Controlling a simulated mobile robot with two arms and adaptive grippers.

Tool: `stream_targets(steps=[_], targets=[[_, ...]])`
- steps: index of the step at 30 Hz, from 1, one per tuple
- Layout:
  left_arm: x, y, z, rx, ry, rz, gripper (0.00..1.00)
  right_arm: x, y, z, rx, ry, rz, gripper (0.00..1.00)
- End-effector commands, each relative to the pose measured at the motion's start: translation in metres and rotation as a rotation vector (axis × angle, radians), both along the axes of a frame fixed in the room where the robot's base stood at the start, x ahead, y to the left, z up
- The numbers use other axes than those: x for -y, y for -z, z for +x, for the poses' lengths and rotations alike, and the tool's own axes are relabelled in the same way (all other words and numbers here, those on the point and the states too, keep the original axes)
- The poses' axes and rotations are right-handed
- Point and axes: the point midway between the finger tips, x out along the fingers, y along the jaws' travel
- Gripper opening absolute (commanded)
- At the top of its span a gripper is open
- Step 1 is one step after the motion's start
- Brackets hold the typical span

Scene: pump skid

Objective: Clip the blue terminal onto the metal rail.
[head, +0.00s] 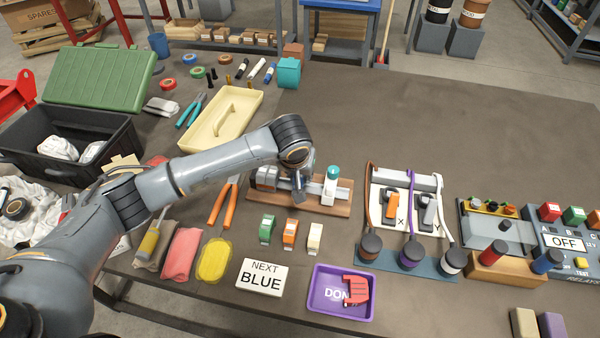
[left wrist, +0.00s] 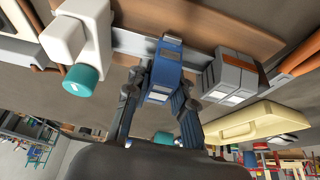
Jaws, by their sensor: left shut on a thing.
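The metal rail (head: 316,188) lies on a wooden board (head: 340,209). A white block with a teal knob (head: 333,173) stands at its right end, and grey terminals (head: 266,177) sit at its left. My left gripper (head: 299,194) points down at the rail between them. In the left wrist view it is shut on the blue terminal (left wrist: 166,66), which lies over the rail (left wrist: 136,42), apart from the grey terminals (left wrist: 235,76) and the white block (left wrist: 88,32). I cannot tell whether it is clipped. My arm hides it in the head view. My right gripper is not in view.
Green, orange and cream terminals (head: 290,233) stand in front of the board. A sign (head: 262,275) reads NEXT BLUE. A purple tray (head: 318,304) holds a red piece. A cream tray (head: 246,104) is behind my arm; wired switches (head: 405,205) are at right.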

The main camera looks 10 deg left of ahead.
Motion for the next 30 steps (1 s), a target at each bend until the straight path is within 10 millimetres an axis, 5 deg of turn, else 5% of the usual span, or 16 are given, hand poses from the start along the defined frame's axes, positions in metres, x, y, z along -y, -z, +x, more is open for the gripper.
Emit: stream_targets(steps=[30], targets=[[0.0, 0.016, 0.0, 0.0, -0.001, 0.0, 0.0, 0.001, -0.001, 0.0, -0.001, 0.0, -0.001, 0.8]])
